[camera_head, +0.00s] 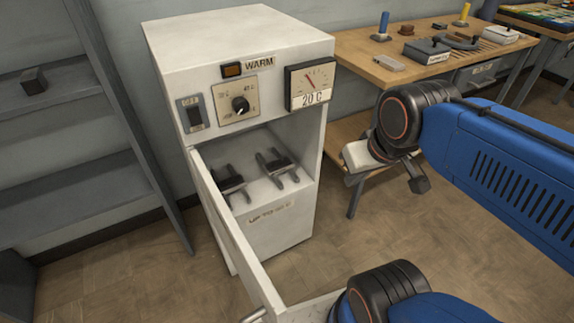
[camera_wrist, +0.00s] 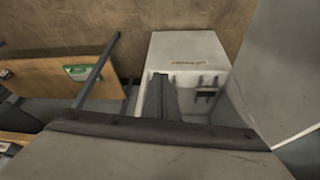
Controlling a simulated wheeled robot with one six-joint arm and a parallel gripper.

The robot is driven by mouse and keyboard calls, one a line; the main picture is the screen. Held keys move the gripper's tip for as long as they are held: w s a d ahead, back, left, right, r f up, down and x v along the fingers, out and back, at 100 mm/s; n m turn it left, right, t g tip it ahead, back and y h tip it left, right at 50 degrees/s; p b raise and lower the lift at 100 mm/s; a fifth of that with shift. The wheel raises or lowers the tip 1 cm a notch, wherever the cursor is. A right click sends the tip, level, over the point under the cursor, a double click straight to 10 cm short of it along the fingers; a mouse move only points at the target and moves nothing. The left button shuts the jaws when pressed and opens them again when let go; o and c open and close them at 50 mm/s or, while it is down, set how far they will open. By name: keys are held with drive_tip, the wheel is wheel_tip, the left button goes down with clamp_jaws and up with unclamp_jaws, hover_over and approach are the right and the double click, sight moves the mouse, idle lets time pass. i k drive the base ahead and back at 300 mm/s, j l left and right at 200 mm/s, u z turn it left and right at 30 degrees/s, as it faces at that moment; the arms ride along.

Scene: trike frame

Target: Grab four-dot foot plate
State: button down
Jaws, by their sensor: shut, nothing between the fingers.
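I cannot make out a plate with four dots in either view. Inside the open white cabinet (camera_head: 295,225), two dark forked pieces stand side by side, one on the right (camera_head: 278,166) and one on the left (camera_head: 232,184). I cannot tell whether they are foot plates or holders. Small dark pieces also show inside the cabinet in the wrist view (camera_wrist: 206,90).
The cabinet door (camera_head: 238,245) stands open toward me. A gauge (camera_head: 311,86) above the opening reads 20 C. A wooden workbench (camera_head: 375,70) at the back right holds tools and small blocks. A grey shelf (camera_head: 85,110) stands at the left. Open floor lies between shelf and cabinet.

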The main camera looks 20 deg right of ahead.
sight(280, 164)
drive_tip(key=k+j+z, duration=0.2)
drive_tip(key=z, duration=0.2)
drive_tip(key=k+j+z, duration=0.1)
drive_tip(key=k+z, duration=0.2)
drive_tip(key=z, duration=0.15)
drive_tip(key=k+z, duration=0.25)
drive_tip(key=z, duration=0.15)
